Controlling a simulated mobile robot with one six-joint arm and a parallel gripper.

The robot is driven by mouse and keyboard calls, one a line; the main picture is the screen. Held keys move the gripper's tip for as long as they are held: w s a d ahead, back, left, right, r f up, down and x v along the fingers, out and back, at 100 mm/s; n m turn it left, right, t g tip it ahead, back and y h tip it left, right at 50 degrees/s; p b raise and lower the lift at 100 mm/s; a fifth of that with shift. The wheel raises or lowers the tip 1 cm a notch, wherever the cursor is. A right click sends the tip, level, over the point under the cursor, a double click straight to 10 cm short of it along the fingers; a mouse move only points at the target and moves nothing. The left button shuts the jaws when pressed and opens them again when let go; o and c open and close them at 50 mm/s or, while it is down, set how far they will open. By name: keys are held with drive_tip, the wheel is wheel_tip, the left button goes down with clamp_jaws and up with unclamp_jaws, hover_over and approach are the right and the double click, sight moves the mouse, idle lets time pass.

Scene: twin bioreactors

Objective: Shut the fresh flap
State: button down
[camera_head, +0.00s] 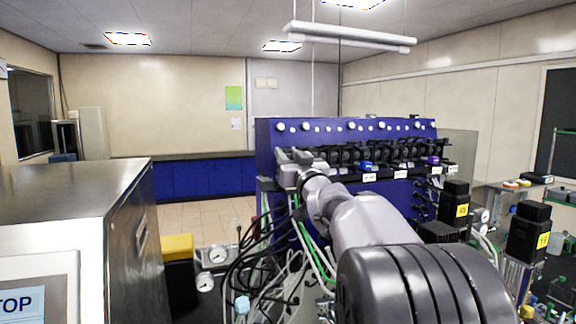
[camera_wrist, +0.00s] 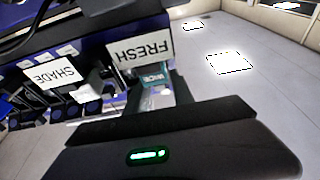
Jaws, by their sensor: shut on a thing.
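The white FRESH label (camera_wrist: 140,54) shows upside down in the wrist view, on the dark row of fittings. Beside it is a small teal piece (camera_wrist: 155,77) with pale lettering, which appears to be part of the fresh flap. My gripper (camera_wrist: 160,93) is shut at this piece; its dark body with a green light fills the lower part of the view. The fingertips and most of the flap are hidden, so I cannot tell the flap's angle. In the head view my gripper (camera_head: 292,160) is at the left end of the row on the blue panel (camera_head: 345,133).
Black fittings, white labels and blue and purple pieces continue right along the panel. Cables and hoses (camera_head: 270,245) hang below. A steel cabinet (camera_head: 75,195) stands at left.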

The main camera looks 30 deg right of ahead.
drive_tip(key=c, duration=1.4)
unclamp_jaws()
drive_tip(key=b+v, duration=0.2)
drive_tip(key=v, duration=1.5)
drive_tip(key=shift+s, duration=0.2)
drive_tip(key=shift+a+f, duration=0.1)
drive_tip(key=shift+a, duration=0.1)
